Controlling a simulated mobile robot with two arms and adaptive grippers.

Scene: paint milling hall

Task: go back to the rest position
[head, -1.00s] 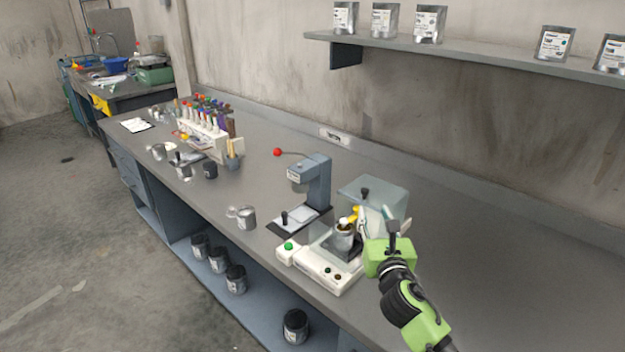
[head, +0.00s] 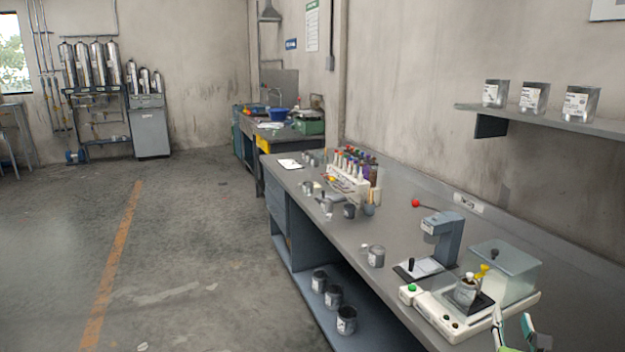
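My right gripper (head: 513,322) shows at the bottom right edge, cut off by the frame. Its two pale, teal-edged fingers stand apart with nothing seen between them. It is near the right front end of a white balance (head: 436,313). Something yellow (head: 482,270) shows just behind the tin. My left gripper is not in view.
The long grey bench (head: 398,224) carries a press-like device (head: 443,236) with a red-knobbed lever, a bottle rack (head: 348,185) and small tins. Dark tins stand on the lower shelf (head: 372,331). A wall shelf (head: 560,121) holds tins. The floor (head: 190,235) at left is open.

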